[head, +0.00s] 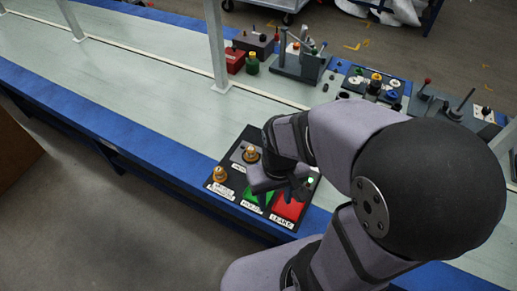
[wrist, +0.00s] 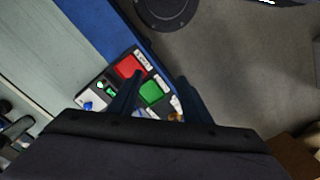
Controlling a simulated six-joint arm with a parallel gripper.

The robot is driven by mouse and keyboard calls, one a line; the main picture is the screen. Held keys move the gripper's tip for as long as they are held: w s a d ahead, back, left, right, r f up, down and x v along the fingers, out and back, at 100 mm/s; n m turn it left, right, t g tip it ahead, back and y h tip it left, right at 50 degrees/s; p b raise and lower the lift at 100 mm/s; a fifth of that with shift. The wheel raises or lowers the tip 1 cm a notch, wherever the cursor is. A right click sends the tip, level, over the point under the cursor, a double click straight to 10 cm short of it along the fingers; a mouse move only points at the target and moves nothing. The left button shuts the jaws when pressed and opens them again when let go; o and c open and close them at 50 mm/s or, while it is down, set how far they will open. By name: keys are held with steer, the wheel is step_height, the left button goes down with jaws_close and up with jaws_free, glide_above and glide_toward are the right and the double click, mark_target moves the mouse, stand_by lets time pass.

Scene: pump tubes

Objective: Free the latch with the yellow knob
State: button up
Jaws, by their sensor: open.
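A black panel (head: 230,197) lies at the near edge of the bench. Two orange-yellow knobs stand on it, one at the left (head: 219,174) and one farther back (head: 250,155). I cannot tell which of these belongs to the latch. My gripper (wrist: 160,78) is open and empty above the panel, with its fingers on either side of the green patch (wrist: 151,92) in the wrist view. In the head view my gripper and arm hide part of the panel. A small orange part (wrist: 175,116) shows beside one finger.
The panel also has a red patch (head: 289,208) and white labels. Farther back stand a red box (head: 235,61), a grey fixture (head: 299,66) and a station with levers (head: 458,108). A white post (head: 216,45) rises from the bench. The bench left of the panel is clear.

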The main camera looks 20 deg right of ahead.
steer(key=shift+c, duration=0.5)
